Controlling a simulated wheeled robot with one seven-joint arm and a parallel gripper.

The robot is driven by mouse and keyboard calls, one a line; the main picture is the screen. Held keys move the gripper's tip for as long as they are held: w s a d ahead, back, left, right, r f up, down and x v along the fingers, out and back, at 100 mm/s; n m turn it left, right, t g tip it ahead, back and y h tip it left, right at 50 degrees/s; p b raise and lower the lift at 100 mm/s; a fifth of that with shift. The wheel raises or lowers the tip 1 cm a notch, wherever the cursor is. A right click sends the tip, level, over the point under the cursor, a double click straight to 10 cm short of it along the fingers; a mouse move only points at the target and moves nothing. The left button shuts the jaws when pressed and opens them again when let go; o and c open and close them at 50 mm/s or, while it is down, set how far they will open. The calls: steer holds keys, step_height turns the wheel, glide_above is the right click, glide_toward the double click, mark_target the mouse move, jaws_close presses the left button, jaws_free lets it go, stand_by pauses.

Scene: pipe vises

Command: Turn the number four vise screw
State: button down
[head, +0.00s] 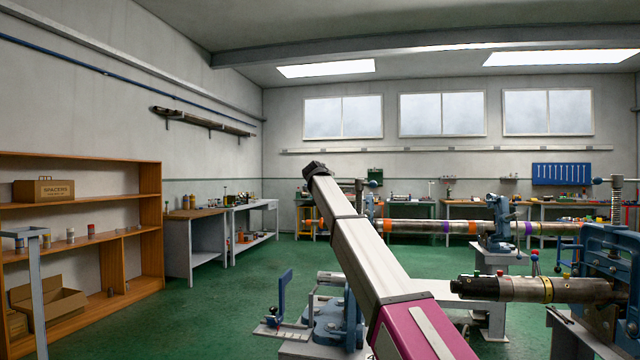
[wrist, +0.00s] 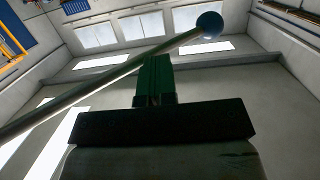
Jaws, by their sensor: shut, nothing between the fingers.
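My gripper (wrist: 155,62) shows in the wrist view with its green fingers together and nothing between them. A slim bar (wrist: 90,92) with a blue ball end (wrist: 209,24) crosses the picture at the fingertips. I cannot tell whether the fingers touch it. In the head view my arm hides part of the middle, and I cannot make out the gripper there. A blue vise (head: 605,250) with an upright screw (head: 617,200) stands at the right. Another blue vise (head: 501,225) stands further back. I can read no number on any vise.
A dark-ended pipe (head: 530,289) runs into the right vise. A long banded pipe (head: 430,227) lies behind. A low blue vise part (head: 330,318) stands beside my arm. A wooden shelf (head: 150,210) is at the left. Green floor (head: 215,310) is clear between.

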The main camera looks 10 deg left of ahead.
steer(key=w+d+m+g+h, duration=0.1)
steer(key=w+d+m+h, duration=0.2)
steer(key=w+d+h, duration=0.1)
steer(key=shift+w+d, duration=0.5)
steer(key=shift+d, duration=0.2)
